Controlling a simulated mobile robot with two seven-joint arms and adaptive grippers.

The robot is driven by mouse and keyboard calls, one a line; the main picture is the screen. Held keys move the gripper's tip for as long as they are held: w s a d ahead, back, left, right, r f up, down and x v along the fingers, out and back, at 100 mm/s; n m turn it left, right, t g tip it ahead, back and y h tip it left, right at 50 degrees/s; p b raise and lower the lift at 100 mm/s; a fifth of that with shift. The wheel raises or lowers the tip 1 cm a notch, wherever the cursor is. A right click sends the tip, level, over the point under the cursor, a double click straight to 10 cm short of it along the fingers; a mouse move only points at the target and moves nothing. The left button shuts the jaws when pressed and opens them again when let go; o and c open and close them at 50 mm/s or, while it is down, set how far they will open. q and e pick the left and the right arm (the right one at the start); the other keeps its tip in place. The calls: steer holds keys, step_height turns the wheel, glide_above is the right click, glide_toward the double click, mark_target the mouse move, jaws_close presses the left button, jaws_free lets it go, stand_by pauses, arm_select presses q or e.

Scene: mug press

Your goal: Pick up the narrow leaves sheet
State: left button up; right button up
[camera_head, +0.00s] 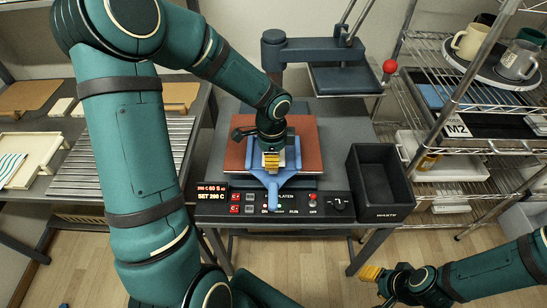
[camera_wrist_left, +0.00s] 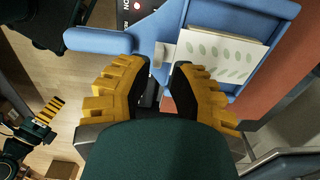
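The leaves sheet (camera_wrist_left: 222,57) is white with rows of small green leaves. It lies in a blue holder (camera_wrist_left: 262,16) with a long handle. A small pale tab (camera_wrist_left: 165,54) sticks out at the sheet's near edge. My left gripper (camera_wrist_left: 158,68) is open, its yellow fingertips either side of the tab; I cannot tell if they touch it. In the head view my left gripper (camera_head: 271,160) is over the blue holder (camera_head: 274,183) and hides most of the sheet. My right gripper (camera_head: 371,273) is at lower right, away from the sheet; its opening is unclear.
The holder rests on a reddish-brown plate (camera_head: 236,157) of the press, whose dark upper platen (camera_head: 345,80) is swung aside. A control panel (camera_head: 310,205) is in front. A black waste bin (camera_head: 380,195) stands right. A wire rack with mugs (camera_head: 470,41) is farther right. A striped sheet (camera_head: 12,167) lies left.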

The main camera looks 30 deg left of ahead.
arm_select(q)
steer(key=f, duration=0.2)
steer(key=f+b, duration=0.1)
steer(key=f, duration=0.1)
steer(key=shift+d+f+b, duration=0.2)
steer(key=shift+f+b, duration=0.1)
steer(key=shift+f, duration=0.05)
steer(key=shift+r, duration=0.1)
steer(key=shift+c, duration=0.3)
jaws_close()
